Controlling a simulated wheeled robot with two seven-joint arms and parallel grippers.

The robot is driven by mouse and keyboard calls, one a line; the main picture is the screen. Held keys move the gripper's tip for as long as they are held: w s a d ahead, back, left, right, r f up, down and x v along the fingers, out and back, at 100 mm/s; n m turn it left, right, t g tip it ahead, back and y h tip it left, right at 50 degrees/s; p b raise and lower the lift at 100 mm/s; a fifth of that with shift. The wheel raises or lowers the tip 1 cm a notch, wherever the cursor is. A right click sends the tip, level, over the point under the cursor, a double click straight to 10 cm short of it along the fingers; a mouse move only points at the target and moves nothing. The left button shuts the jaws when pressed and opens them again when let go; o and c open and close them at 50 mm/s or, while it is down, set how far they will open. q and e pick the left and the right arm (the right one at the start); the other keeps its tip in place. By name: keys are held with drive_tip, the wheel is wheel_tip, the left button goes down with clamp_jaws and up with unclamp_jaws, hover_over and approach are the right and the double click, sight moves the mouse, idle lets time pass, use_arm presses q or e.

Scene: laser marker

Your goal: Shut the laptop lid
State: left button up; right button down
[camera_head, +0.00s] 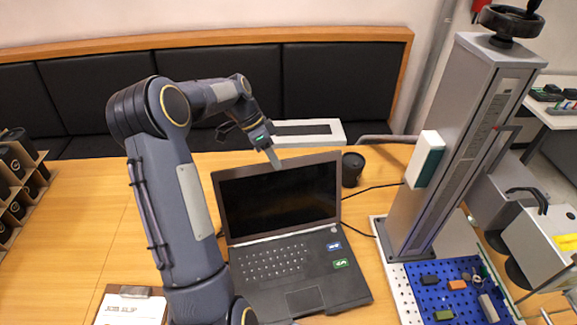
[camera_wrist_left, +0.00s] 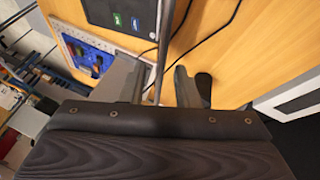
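The black laptop (camera_head: 297,275) stands open on the wooden table, its keyboard towards me. Its lid (camera_head: 280,200) is raised, leaning slightly back, with a dark screen. My left gripper (camera_head: 272,158) is at the middle of the lid's top edge, pointing down. In the left wrist view, the gripper (camera_wrist_left: 155,85) has its fingers apart, and the lid (camera_wrist_left: 162,45) shows as a thin edge between them. One finger is on the screen side and one behind. I cannot tell whether either touches the lid. My right gripper is out of view.
A black cup (camera_head: 352,168) stands just right of the lid. A grey laser marker column (camera_head: 450,150) rises to the right, beside a blue pegboard (camera_head: 455,290) with small parts. A clipboard (camera_head: 130,305) lies front left. Cables run right of the laptop. The table's left middle is clear.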

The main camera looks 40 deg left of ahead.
sight(281, 173)
use_arm(q)
drive_tip(key=shift+p+x, duration=0.4)
drive_tip(key=shift+x, duration=2.1)
clamp_jaws()
